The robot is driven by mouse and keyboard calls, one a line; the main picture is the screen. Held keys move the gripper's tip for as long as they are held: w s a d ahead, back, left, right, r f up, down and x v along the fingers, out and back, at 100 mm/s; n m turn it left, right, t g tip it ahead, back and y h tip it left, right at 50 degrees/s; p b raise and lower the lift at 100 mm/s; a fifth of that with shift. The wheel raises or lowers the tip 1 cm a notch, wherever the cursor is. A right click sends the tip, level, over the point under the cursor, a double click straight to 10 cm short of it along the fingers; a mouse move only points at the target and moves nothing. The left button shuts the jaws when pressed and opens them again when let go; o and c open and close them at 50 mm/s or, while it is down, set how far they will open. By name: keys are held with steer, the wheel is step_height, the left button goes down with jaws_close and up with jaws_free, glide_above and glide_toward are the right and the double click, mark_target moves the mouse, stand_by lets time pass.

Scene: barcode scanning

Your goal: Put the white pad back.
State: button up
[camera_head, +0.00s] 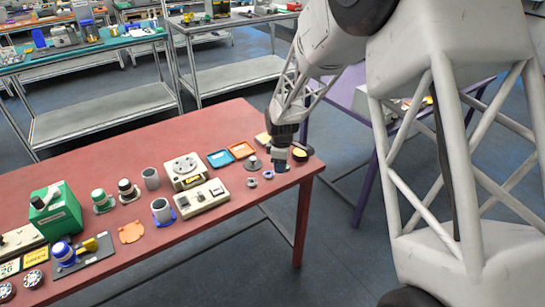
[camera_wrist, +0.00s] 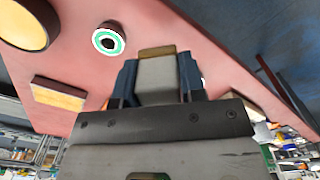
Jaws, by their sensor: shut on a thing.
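My gripper (camera_head: 281,166) is over the right end of the red table in the head view, pointing down. In the wrist view its two dark blue fingers (camera_wrist: 158,85) are shut on a pale grey-white block, which I take to be the white pad (camera_wrist: 158,76). The pad has a tan far edge and sits between the fingers. In the head view the pad is mostly hidden by the gripper. I cannot tell its exact height above the table.
Near the gripper are a round black-and-yellow piece (camera_head: 299,154), a small blue ring (camera_head: 268,174) and a dark-based knob (camera_head: 254,163). Orange (camera_head: 241,150) and blue (camera_head: 219,158) trays lie to the left. A tan block (camera_wrist: 58,96) shows in the wrist view. The red table's (camera_head: 230,120) back area is clear.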

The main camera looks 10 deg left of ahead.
steer(key=shift+s+d+f, duration=0.1)
steer(key=shift+s+d, duration=0.2)
steer(key=shift+s, duration=0.4)
steer(key=shift+w, duration=0.15)
steer(key=w+a, duration=0.2)
steer(key=w, duration=0.3)
steer(key=w+a+f, duration=0.1)
steer(key=w+a, duration=0.1)
steer(key=w, duration=0.2)
steer(key=w+a, duration=0.2)
steer(key=w, duration=0.3)
steer(key=shift+w+a+f, duration=0.1)
steer(key=shift+w+f, duration=0.15)
steer(key=shift+w, duration=0.05)
steer(key=shift+f, duration=1.75)
steer(key=shift+f, duration=0.15)
steer(key=o, duration=0.9)
